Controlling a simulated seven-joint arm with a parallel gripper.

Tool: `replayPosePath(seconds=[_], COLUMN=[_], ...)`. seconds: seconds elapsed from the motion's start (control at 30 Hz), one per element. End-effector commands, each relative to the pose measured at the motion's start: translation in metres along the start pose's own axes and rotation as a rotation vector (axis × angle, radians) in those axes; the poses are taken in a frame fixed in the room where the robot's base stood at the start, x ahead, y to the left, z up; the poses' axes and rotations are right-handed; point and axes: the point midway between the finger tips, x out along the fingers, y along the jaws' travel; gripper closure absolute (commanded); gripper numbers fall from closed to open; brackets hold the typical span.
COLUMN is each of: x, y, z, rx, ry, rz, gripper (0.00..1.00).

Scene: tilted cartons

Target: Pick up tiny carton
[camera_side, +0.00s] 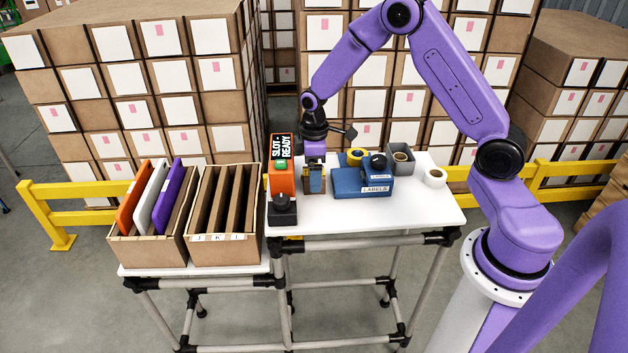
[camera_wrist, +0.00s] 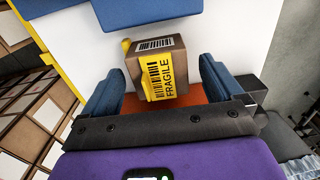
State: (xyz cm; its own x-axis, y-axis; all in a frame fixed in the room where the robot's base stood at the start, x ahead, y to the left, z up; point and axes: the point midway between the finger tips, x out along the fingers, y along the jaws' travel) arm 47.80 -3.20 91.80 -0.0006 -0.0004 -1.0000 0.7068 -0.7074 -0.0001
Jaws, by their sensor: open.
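The tiny carton (camera_wrist: 157,68) is a small brown box with a yellow FRAGILE barcode label, seen in the wrist view between the blue fingers of my gripper (camera_wrist: 161,72). The fingers are open, with a visible gap on each side of the carton. In the side view my gripper (camera_side: 314,182) points down at the left part of the white table (camera_side: 390,218). The carton is mostly hidden by the fingers there, and I cannot tell whether it touches the table.
An orange SLOT READY device (camera_side: 282,180) stands close left of my gripper. To its right are a blue LABELS box (camera_side: 350,184), a grey bin (camera_side: 405,158) and a white roll (camera_side: 435,178). Slotted cardboard boxes (camera_side: 222,240) stand further left. The table's front right is clear.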

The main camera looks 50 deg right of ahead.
Motion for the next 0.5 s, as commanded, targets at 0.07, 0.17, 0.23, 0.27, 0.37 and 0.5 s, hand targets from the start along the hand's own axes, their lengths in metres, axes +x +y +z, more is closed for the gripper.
replayPosePath(seconds=[0.07, 0.17, 0.23, 0.27, 0.37, 0.5], x=[0.0042, 0.0053, 0.0051, 0.0051, 0.0050, 0.0049], y=[0.0001, 0.0002, 0.0002, 0.0002, 0.0002, 0.0002], z=[0.0000, -0.0002, -0.0002, -0.0002, -0.0002, -0.0001], rx=[0.000, 0.000, 0.000, 0.000, 0.000, 0.000], ry=[0.000, 0.001, 0.001, 0.001, 0.001, 0.001], rz=[0.000, 0.001, 0.001, 0.001, 0.001, 0.001], gripper=[0.06, 0.06, 0.06, 0.06, 0.26, 0.64])
